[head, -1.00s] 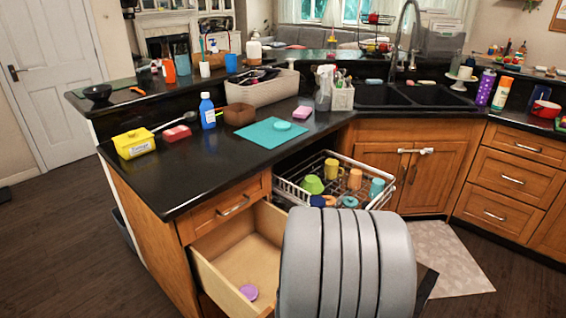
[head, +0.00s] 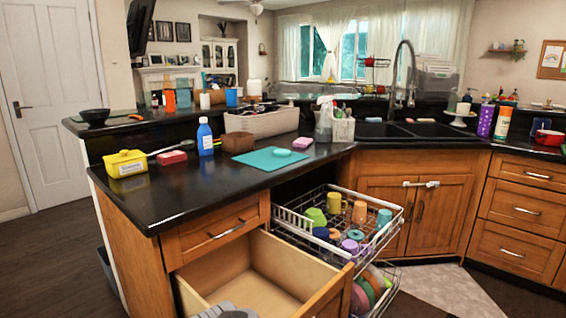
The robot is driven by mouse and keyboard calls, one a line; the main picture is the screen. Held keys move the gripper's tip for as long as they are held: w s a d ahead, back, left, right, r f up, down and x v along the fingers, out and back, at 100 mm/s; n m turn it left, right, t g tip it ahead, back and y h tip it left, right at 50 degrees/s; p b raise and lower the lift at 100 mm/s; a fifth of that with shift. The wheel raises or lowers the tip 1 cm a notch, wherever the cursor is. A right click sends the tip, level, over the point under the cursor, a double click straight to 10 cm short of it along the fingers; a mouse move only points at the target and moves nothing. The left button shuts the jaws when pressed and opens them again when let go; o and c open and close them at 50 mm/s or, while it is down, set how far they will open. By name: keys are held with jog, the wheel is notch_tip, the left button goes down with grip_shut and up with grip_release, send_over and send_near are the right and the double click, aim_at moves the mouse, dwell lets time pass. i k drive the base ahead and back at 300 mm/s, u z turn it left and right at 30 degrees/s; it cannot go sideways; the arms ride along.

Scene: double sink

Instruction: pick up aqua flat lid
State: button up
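A flat round aqua lid (head: 281,152) lies on the teal mat (head: 255,160) on the black counter. Another aqua round piece (head: 350,246) sits in the pulled-out dish rack, partly hidden among other items, and I cannot tell whether it is a flat lid. My gripper is not in view. Only a grey part of my arm shows at the bottom edge, over the open drawer.
The wooden drawer (head: 262,266) stands open; its visible floor is bare. The wire rack (head: 296,224) holds several cups and a purple item (head: 355,234). A brown box (head: 238,142), blue bottle (head: 205,137) and white bin (head: 262,119) stand near the mat.

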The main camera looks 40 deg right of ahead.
aim_at(281, 152)
jog(key=k, duration=0.5)
jog(key=u, duration=0.9)
jog(key=i, duration=0.7)
jog(key=z, duration=2.25)
